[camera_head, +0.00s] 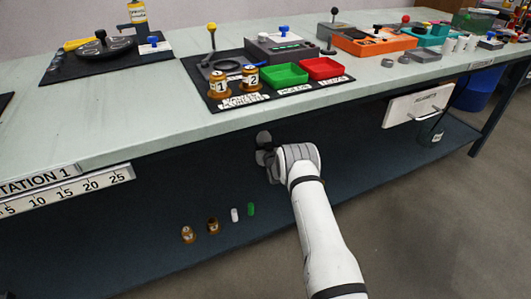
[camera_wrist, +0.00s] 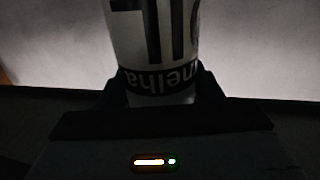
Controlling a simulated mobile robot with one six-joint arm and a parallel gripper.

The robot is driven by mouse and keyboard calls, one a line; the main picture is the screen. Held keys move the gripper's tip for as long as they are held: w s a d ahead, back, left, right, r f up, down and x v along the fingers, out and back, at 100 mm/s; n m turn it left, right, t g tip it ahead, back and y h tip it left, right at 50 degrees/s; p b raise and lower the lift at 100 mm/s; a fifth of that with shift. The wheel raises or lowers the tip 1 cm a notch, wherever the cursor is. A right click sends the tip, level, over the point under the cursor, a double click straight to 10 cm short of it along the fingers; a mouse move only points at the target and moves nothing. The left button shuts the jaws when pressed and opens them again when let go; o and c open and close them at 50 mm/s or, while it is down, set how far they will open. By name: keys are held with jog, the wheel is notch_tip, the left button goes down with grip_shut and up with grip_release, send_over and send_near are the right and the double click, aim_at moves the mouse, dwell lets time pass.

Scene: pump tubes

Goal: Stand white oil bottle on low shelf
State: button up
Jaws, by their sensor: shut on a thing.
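The white oil bottle (camera_wrist: 150,35) fills the middle of the wrist view, with large black markings and a dark band of lettering. My gripper (camera_wrist: 155,95) is shut on it, one dark finger on each side. The bottle's upper part runs out of the picture. In the head view my gripper (camera_head: 264,150) is under the front edge of the bench, over the low shelf (camera_head: 370,165). I cannot make out the bottle there, nor whether it touches the shelf.
On the low shelf stand small items: an amber bottle (camera_head: 187,234), a brown one (camera_head: 213,226), a white one (camera_head: 235,215) and a green one (camera_head: 251,209). A white panel (camera_head: 418,105) hangs at right. The bench top (camera_head: 150,105) overhangs my gripper. The shelf right of my gripper looks clear.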

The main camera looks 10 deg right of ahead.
jog(key=shift+d+f+b, duration=0.1)
jog(key=shift+f+b, duration=0.6)
jog(key=shift+f, duration=0.85)
jog(key=shift+f, duration=0.25)
jog(key=shift+f, duration=0.4)
jog(key=o, duration=1.4)
jog(key=shift+c, duration=0.2)
jog(key=shift+r, duration=0.1)
jog(key=shift+r, duration=0.3)
jog(key=s+d+p, duration=0.1)
jog(key=s+p, duration=0.4)
jog(key=s, duration=0.7)
jog(key=shift+d+r, duration=0.2)
